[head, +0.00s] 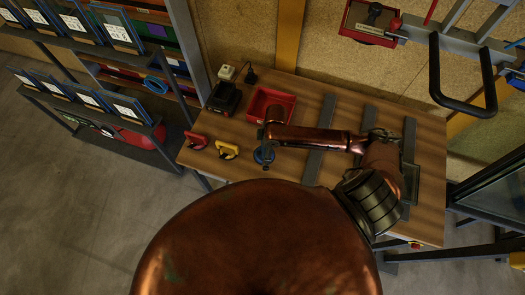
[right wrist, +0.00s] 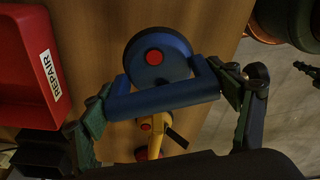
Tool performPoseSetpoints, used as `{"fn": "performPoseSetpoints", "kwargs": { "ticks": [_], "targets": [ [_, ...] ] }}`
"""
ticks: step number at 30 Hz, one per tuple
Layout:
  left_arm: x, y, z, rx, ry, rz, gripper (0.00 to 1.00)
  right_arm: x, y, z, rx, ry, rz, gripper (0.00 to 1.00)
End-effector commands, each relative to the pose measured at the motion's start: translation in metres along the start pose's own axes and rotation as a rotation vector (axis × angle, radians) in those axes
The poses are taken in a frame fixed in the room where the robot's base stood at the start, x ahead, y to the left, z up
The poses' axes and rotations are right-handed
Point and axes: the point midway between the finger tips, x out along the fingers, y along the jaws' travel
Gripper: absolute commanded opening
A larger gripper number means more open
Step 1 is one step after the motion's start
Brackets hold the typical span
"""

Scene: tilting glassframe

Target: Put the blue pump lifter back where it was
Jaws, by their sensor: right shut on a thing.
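The blue pump lifter (head: 264,155) is at the left part of the wooden table, right of the yellow lifter. In the right wrist view the lifter (right wrist: 157,62) shows a round blue pad with a red centre and a blue bar handle. My right gripper (head: 266,141) reaches over it from the right. In the right wrist view its fingers (right wrist: 168,108) are shut on the two ends of the handle. I cannot tell whether the pad touches the tabletop. My left gripper is not in view.
A yellow lifter (head: 227,149) and a red lifter (head: 196,140) stand to the left on the table (head: 240,170). A red bin (head: 270,101), marked REPAIR in the wrist view, and a black device (head: 224,98) are behind. Grey strips (head: 320,137) lie to the right.

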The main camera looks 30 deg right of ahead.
Motion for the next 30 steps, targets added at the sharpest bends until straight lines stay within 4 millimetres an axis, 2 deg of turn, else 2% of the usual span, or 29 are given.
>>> {"fn": "performPoseSetpoints", "kwargs": {
  "ticks": [3, 9, 15, 27, 28, 30],
  "targets": [
    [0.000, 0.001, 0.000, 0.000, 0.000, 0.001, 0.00, 0.013, 0.013, -0.003, 0.001, 0.003, 0.004, 0.39],
    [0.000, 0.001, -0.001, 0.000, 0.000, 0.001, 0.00, 0.026, 0.022, -0.005, 0.000, 0.001, 0.003, 0.39],
    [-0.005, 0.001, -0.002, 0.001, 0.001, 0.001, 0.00, 0.051, 0.022, -0.001, 0.000, 0.001, 0.003, 0.39],
    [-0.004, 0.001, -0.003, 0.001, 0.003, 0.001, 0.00, 0.057, 0.021, 0.001, -0.002, 0.001, 0.004, 0.39],
    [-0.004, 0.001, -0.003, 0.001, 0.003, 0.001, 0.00, 0.058, 0.021, 0.001, -0.002, 0.001, 0.003, 0.82],
    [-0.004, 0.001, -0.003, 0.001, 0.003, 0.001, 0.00, 0.058, 0.021, 0.001, -0.002, 0.001, 0.003, 0.87]
  ]
}}
